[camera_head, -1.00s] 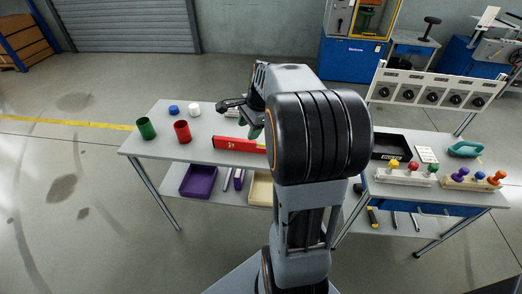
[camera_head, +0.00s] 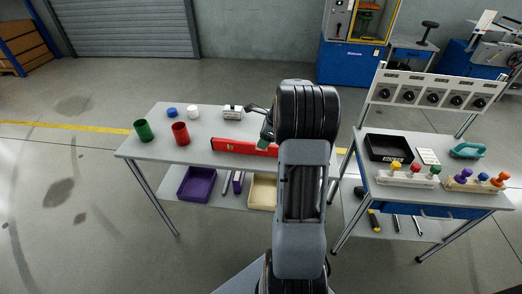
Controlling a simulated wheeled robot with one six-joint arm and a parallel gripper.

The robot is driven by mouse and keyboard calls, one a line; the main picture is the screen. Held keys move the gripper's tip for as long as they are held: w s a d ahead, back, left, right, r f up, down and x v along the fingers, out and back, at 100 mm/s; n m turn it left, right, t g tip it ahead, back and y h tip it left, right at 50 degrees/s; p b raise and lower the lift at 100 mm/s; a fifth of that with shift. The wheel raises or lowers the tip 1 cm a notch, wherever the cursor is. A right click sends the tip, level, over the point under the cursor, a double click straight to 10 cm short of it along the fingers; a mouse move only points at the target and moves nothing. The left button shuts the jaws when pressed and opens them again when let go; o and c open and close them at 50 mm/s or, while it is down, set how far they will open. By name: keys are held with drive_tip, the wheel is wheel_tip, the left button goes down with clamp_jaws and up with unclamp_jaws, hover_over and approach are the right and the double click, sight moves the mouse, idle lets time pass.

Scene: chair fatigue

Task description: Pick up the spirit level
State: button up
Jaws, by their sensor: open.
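The spirit level is a long red bar (camera_head: 236,147) lying on the left grey table, near its front edge. Its right end reaches to my arm, which hides what lies beyond. My gripper (camera_head: 262,126) is just left of my arm's large dark joint, by the right end of the level. Only part of it shows: a dark finger and a greenish piece near the level. It is open with nothing seen in it. I cannot tell how high it is above the level.
The left table (camera_head: 150,148) also holds a green cup (camera_head: 143,130), a red cup (camera_head: 180,134), blue (camera_head: 172,112) and white (camera_head: 193,112) round pieces, and a small white device (camera_head: 232,112). A purple bin (camera_head: 197,184) is on its lower shelf. The right table holds a black tray (camera_head: 388,148).

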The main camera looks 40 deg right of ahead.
drive_tip(key=shift+s+x, duration=0.2)
drive_tip(key=shift+x, duration=2.5)
drive_tip(key=shift+d, duration=0.1)
clamp_jaws()
